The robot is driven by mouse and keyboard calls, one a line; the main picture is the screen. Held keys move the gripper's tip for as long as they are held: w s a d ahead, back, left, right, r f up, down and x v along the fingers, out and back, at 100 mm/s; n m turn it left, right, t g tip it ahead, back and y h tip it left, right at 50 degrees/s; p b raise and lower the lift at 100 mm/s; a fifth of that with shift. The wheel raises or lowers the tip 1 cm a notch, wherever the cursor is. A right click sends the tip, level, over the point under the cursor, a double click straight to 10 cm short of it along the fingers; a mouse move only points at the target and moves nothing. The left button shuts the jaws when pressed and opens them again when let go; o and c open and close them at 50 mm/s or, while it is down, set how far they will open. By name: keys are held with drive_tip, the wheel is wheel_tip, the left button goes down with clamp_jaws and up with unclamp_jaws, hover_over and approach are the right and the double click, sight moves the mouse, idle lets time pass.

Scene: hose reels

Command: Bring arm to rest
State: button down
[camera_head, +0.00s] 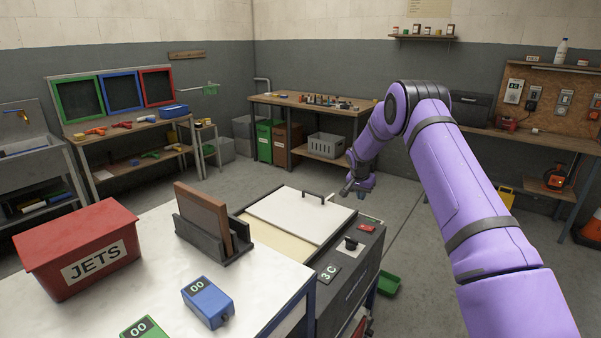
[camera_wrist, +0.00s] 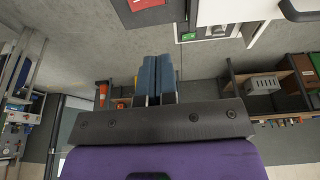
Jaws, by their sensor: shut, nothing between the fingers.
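My purple arm (camera_head: 462,190) reaches up from the lower right, bends at a high elbow and comes down toward the middle of the head view. My gripper (camera_head: 343,191) is beside the right end of the dark handle on a white lid (camera_head: 290,212); I cannot tell whether it touches. In the wrist view, the two blue finger pads of my gripper (camera_wrist: 157,72) are pressed together with nothing between them. The gripper is empty.
The lid sits on a dark-framed cabinet (camera_head: 348,285). Left of it, a white table (camera_head: 150,310) bears a red JETS box (camera_head: 78,248), a dark holder with a brown board (camera_head: 203,216) and a blue device (camera_head: 208,302). A green tray (camera_head: 388,284) is on the floor. Grey floor lies open behind.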

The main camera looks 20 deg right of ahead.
drive_tip(key=s+a+r+n, duration=0.1)
drive_tip(key=s+a+r, duration=0.3)
drive_tip(key=r, duration=0.5)
drive_tip(key=s+a+r+n+t, duration=0.1)
drive_tip(key=s+a+r, duration=0.1)
drive_tip(key=s+r, duration=0.55)
drive_tip(key=s+a+r+n, duration=0.1)
drive_tip(key=s+a+r, duration=0.2)
drive_tip(key=r, duration=0.8)
drive_tip(key=s+a+r+n+t+y, duration=0.1)
drive_tip(key=s+a+r, duration=0.2)
drive_tip(key=s+r, duration=0.35)
drive_tip(key=s+a+r+n, duration=0.2)
drive_tip(key=s+r, duration=0.1)
drive_tip(key=s, duration=0.6)
drive_tip(key=s+a+f+n+y, duration=0.1)
drive_tip(key=s+a+n, duration=0.1)
drive_tip(key=s, duration=1.1)
drive_tip(key=s+a+n+t, duration=0.1)
drive_tip(key=s+a+n, duration=0.1)
drive_tip(key=s, duration=1.1)
drive_tip(key=shift+s+a+f+y, duration=0.4)
drive_tip(key=shift+a, duration=0.3)
drive_tip(key=c, duration=1.8)
unclamp_jaws()
drive_tip(key=shift+c, duration=0.2)
